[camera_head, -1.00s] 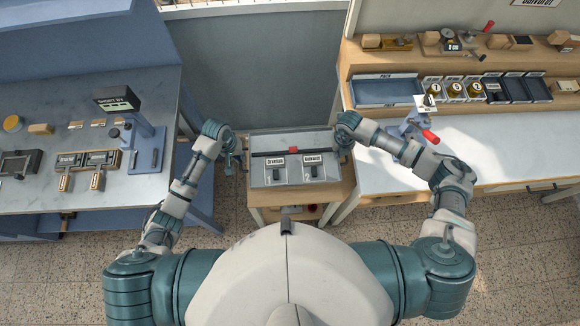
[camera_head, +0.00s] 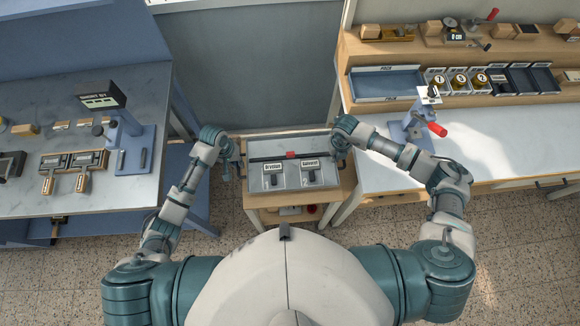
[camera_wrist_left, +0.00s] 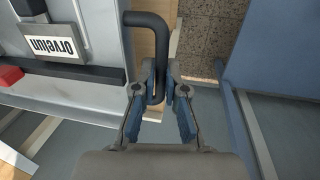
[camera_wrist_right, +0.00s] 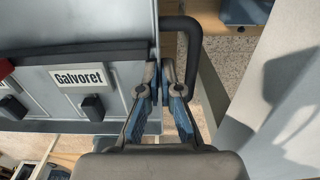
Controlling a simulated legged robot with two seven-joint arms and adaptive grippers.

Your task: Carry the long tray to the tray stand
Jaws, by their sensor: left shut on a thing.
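The long grey tray (camera_head: 258,181) is between my arms, above a small wooden cabinet; I cannot tell whether it touches the top. It carries an "Orvelun" label (camera_wrist_left: 54,43) and a "Galvoret" label (camera_wrist_right: 80,76), each with a dark block, and a dark bar with a red middle. My left gripper (camera_wrist_left: 160,92) is shut on the tray's dark left handle (camera_wrist_left: 147,19). My right gripper (camera_wrist_right: 160,75) is at the dark right handle (camera_wrist_right: 193,45). Its fingers overlap the handle's inner side in view, and their grip is unclear. I cannot identify a separate tray stand.
The wooden cabinet (camera_head: 262,215) stands between a blue-framed left table (camera_head: 85,190) and a right workbench (camera_head: 470,150) with bins and jars. A blue device with a display (camera_head: 100,97) stands on the left table. A red-handled device (camera_head: 437,129) stands near the right bench's edge.

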